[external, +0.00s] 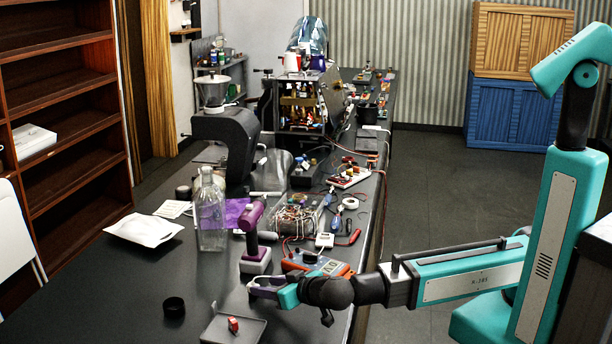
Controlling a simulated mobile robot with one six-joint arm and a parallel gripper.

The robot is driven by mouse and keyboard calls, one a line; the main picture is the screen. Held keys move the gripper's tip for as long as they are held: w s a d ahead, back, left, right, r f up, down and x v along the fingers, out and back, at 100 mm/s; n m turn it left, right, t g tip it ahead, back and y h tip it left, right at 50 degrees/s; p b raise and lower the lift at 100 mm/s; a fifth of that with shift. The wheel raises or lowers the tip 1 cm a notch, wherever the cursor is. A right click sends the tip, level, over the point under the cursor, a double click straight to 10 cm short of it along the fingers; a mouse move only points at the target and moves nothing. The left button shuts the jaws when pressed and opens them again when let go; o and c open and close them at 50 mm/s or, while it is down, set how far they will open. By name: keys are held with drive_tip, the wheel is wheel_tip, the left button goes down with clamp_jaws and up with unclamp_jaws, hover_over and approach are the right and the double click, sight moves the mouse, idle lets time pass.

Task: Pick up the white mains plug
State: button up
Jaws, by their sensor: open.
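A small white block-like piece (325,240) lies on the bench near its right edge, behind the orange meter. It may be the white mains plug, but it is too small to tell for sure. My gripper (258,287) reaches in from the right, low over the bench in front of the orange meter. Its jaws are open, and I see nothing held between them. The white piece is behind and to the right of my gripper, apart from it.
A purple drill (252,232) stands right behind my gripper. The orange meter (318,263), a clear bottle (211,215), a wire-filled tray (297,215) and a white tape roll (350,203) crowd the bench. A shallow grey tray (233,330) holds a red part. The bench's front left is mostly clear.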

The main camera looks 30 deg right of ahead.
drive_tip(key=shift+p+x, duration=1.15)
drive_tip(key=shift+x, duration=1.05)
drive_tip(key=shift+w+a+f, duration=0.15)
drive_tip(key=shift+w+f, duration=0.05)
drive_tip(key=shift+w, duration=0.1)
clamp_jaws()
